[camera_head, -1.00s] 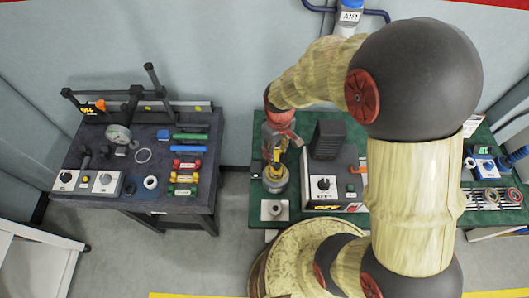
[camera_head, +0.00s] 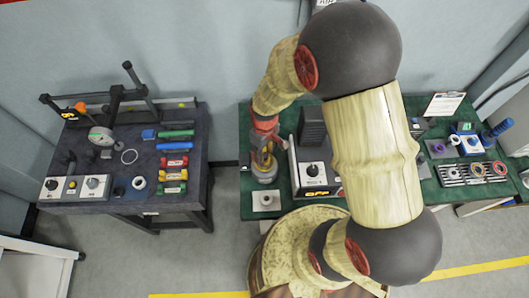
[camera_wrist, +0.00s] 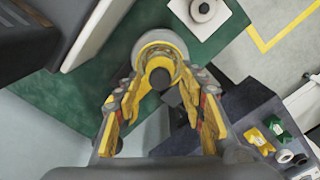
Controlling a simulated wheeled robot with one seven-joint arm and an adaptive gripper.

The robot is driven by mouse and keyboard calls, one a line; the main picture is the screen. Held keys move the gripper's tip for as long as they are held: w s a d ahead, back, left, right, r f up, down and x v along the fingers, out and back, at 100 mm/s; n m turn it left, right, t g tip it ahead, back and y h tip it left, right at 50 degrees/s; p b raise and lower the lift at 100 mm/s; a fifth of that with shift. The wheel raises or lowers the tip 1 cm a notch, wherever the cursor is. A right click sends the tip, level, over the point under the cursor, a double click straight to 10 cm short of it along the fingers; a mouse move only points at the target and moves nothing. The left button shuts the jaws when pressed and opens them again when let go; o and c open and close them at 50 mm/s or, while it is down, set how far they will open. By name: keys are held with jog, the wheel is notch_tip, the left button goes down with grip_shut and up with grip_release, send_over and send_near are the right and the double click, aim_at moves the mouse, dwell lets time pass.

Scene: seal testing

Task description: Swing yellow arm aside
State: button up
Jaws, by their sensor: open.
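A round, grey-based fixture (camera_head: 265,178) with yellow on top stands on the green bench, at its left end. In the wrist view its pale round rim (camera_wrist: 158,37) shows, with a curved yellow part (camera_wrist: 158,53) around a dark round centre. I take this yellow part to be the yellow arm, though its full shape is hidden. My gripper (camera_wrist: 160,88) is open, with one finger on each side of the yellow part. Whether the fingers touch it I cannot tell. In the head view my gripper (camera_head: 264,143) is just above the fixture, reaching down.
A control box (camera_head: 312,172) stands close right of the fixture. A dark bench (camera_head: 95,195) with gauge, handles and switches stands left, across a floor gap. Tools lie at the green bench's right.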

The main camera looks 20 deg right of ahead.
jog(key=shift+c, duration=0.8)
grip_shut()
